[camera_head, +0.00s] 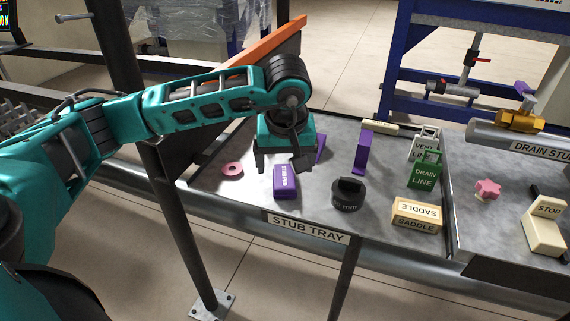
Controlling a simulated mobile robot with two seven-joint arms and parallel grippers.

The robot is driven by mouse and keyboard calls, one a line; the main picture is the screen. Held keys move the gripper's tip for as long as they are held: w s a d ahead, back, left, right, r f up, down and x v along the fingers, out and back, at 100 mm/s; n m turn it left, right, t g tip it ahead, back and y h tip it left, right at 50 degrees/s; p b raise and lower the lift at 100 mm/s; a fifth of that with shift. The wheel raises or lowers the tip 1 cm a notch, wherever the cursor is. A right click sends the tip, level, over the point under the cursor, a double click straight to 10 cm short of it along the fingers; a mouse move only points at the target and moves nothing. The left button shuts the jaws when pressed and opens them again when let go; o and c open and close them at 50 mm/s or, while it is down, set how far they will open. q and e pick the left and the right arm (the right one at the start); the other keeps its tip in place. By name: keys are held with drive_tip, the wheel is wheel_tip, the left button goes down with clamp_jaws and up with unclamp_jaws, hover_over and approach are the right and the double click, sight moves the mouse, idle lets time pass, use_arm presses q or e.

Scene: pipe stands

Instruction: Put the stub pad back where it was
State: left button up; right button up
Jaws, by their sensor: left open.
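The purple stub pad (285,181), with white lettering on its top, lies on the grey stub tray (225,188) near the front edge. My left gripper (284,158) is open, just behind and above the pad in the picture. Whether a finger touches the pad cannot be told. The gripper hides part of the tray behind it. My right gripper is not in view.
Upright purple piece (363,154), black cap (348,194), pink ring (232,169), saddle block (416,215) and green drain line tag (425,172) stand on the tray. A dark post (180,210) rises at left. Tray surface between pad and ring is free.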

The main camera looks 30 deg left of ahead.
use_arm(q)
drive_tip(key=shift+v, duration=0.85)
